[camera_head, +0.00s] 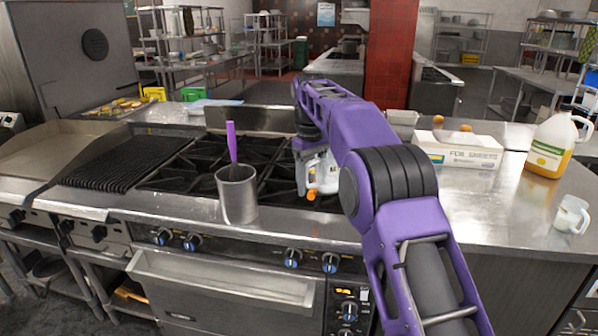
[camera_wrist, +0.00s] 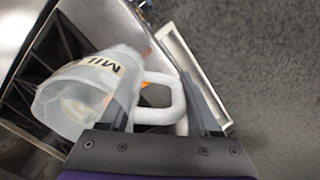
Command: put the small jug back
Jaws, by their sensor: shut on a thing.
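A small translucent white jug with a label starting "MIL" (camera_wrist: 78,98) is at my gripper (camera_wrist: 162,84) in the wrist view. My gripper is shut on its white handle, and the jug body sticks out to the left. In the head view the jug (camera_head: 326,176) shows partly below my purple arm, in front of the black burner grates (camera_head: 188,172). My forearm hides part of it. I cannot tell whether its base touches the stove. A small orange part shows beside it.
A metal pot (camera_head: 238,196) with a purple-handled utensil stands at the stove's front.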

